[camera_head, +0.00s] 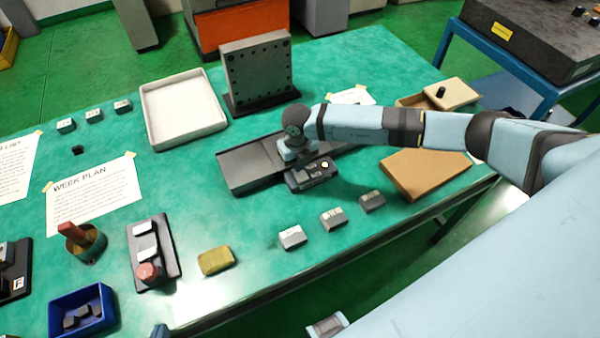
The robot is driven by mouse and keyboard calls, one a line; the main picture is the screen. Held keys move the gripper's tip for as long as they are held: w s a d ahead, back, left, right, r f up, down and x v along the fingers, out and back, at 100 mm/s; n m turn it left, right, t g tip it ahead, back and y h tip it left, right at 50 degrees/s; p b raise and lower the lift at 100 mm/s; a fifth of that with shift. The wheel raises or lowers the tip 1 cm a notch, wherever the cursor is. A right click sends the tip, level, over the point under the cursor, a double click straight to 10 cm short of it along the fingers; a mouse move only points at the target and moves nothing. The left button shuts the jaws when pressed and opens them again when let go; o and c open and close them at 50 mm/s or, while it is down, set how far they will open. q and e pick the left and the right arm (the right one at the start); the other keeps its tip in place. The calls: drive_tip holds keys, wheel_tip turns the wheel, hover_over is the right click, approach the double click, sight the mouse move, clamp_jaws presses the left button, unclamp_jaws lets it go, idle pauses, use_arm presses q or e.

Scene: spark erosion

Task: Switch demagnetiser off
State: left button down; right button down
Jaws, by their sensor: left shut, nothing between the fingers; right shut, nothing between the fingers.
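A long, dark grey, flat-topped unit (243,166) lies mid-table and looks like the demagnetiser. My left gripper is not in view.
A drilled grey plate (257,70) stands behind the unit, with a white tray (183,108) left of it. Three small labelled blocks (332,219) lie in front. A brown board (428,172) lies right, under my forearm. Green tabletop is clear left of the unit.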

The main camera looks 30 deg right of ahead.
drive_tip(key=shift+s+f+b, duration=0.1)
drive_tip(key=shift+f+b, duration=0.35)
drive_tip(key=shift+f, duration=0.15)
idle(0.3)
drive_tip(key=shift+r+p, duration=0.9)
drive_tip(key=shift+r, duration=0.2)
drive_tip(key=shift+r+p, duration=1.5)
drive_tip(key=shift+r, duration=0.9)
